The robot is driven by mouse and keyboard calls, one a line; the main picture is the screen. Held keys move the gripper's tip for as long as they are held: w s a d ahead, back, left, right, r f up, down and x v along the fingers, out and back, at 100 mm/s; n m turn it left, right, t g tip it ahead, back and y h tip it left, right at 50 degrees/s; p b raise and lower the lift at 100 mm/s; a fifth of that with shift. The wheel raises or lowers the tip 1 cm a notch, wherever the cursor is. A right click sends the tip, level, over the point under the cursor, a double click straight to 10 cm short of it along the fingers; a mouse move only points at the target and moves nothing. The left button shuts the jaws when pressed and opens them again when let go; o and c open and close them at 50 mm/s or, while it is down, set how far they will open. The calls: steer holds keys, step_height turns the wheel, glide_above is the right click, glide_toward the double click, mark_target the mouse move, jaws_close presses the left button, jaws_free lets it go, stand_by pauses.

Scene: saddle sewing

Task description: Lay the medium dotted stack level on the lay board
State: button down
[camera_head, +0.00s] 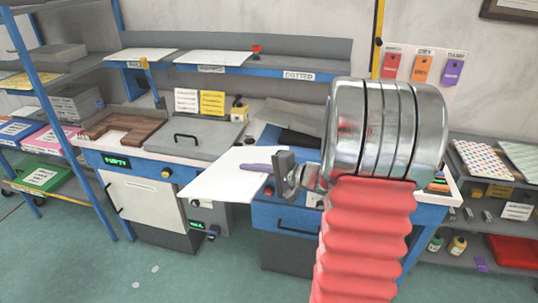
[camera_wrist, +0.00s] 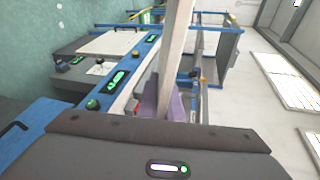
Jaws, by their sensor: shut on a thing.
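My gripper (camera_head: 256,167) has purple fingers, and they are shut on a thin white stack (camera_head: 215,180). The stack is held out to the left of my wrist, in front of the worktables. No dots show on the face I see. In the wrist view the stack (camera_wrist: 177,50) is nearly edge-on and rises from between the purple fingers (camera_wrist: 170,105). I cannot tell for sure which surface is the lay board. Part of the table behind my arm is hidden.
A shelf (camera_head: 298,76) labelled DOTTED runs along the back, with white sheets on its left part. A grey lidded unit (camera_head: 190,139) and brown wooden pieces (camera_head: 118,128) are on the left bench. A blue rack (camera_head: 62,120) stands at far left. Dotted sheets (camera_head: 478,158) lie on the right shelf.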

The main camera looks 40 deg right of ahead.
steer(key=a+f+n+g+y, duration=0.5)
steer(key=a+f+n+y, duration=0.1)
steer(key=a+f, duration=1.6)
steer(key=shift+w, duration=0.1)
